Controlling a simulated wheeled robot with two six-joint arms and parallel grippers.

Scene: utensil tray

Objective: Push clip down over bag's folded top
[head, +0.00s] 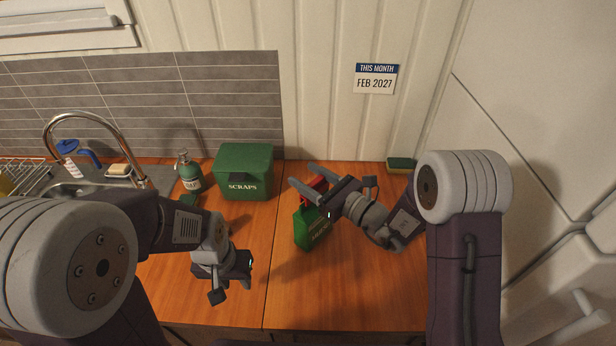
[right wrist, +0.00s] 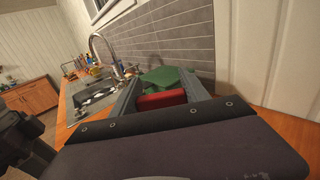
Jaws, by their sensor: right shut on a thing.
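A green bag (head: 311,229) with pale lettering stands on the wooden counter, partly behind my right gripper. A red clip (head: 319,184) is at the bag's top edge in the head view. My right gripper (head: 302,177) is shut on the clip, with a finger on each side of it. The red clip (right wrist: 162,99) also shows between the fingers in the right wrist view. I cannot tell whether the clip is around the bag's fold or just above it.
A green scraps bin (head: 244,174) stands left of the bag, with a soap bottle (head: 189,172) beside it. The sink tap (head: 95,120) is further left. A sponge (head: 402,164) lies at the back right. The counter's front middle (head: 300,300) is clear.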

